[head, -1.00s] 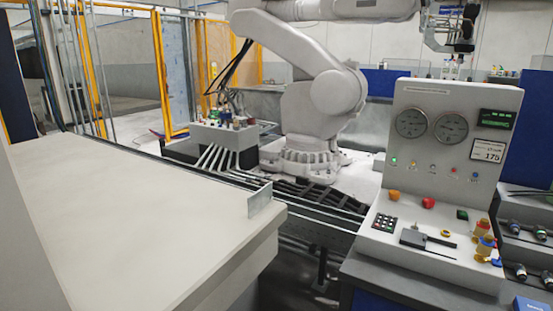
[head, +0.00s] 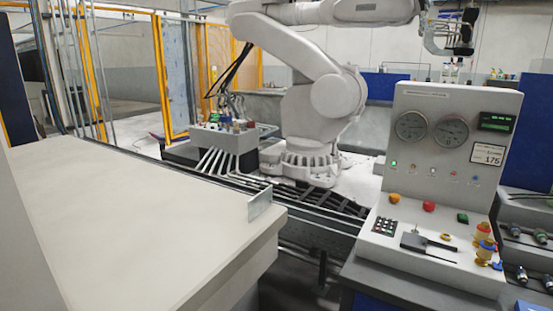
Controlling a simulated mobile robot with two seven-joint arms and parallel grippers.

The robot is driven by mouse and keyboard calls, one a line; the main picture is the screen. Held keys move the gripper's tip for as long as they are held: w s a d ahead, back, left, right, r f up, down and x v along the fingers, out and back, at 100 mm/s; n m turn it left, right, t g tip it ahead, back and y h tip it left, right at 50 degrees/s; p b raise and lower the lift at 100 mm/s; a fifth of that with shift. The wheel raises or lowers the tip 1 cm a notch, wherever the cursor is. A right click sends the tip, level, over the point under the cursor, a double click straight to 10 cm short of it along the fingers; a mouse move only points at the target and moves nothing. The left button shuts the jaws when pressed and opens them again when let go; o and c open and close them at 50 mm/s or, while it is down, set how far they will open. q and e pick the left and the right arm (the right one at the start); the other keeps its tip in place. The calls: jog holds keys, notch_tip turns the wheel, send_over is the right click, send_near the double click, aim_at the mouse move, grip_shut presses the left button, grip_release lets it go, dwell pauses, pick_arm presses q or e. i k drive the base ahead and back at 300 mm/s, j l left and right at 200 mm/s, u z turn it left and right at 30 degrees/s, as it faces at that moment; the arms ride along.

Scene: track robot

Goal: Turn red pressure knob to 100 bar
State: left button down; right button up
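The red pressure knob (head: 482,230) sits on a brass-coloured fitting at the right of the sloped control panel (head: 380,252). A similar blue knob (head: 487,246) stands just in front of it. Two round gauges, the left gauge (head: 411,126) and the right gauge (head: 450,131), are on the upright panel; their needles are too small to read. Neither of my grippers is in view, and nothing touches the red knob.
A red button (head: 429,206), an orange button (head: 394,198), a keypad (head: 384,226) and a black lever-like part (head: 415,241) share the panel. A pale table (head: 130,215) fills the left. A white industrial arm (head: 335,95) stands behind on a track.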

aim_at(429, 206)
jog(key=i+z, duration=0.1)
jog(key=z, duration=0.25)
jog(key=i+z, duration=0.15)
jog(key=z, duration=0.2)
jog(key=i+z, duration=0.1)
jog(key=z, duration=0.25)
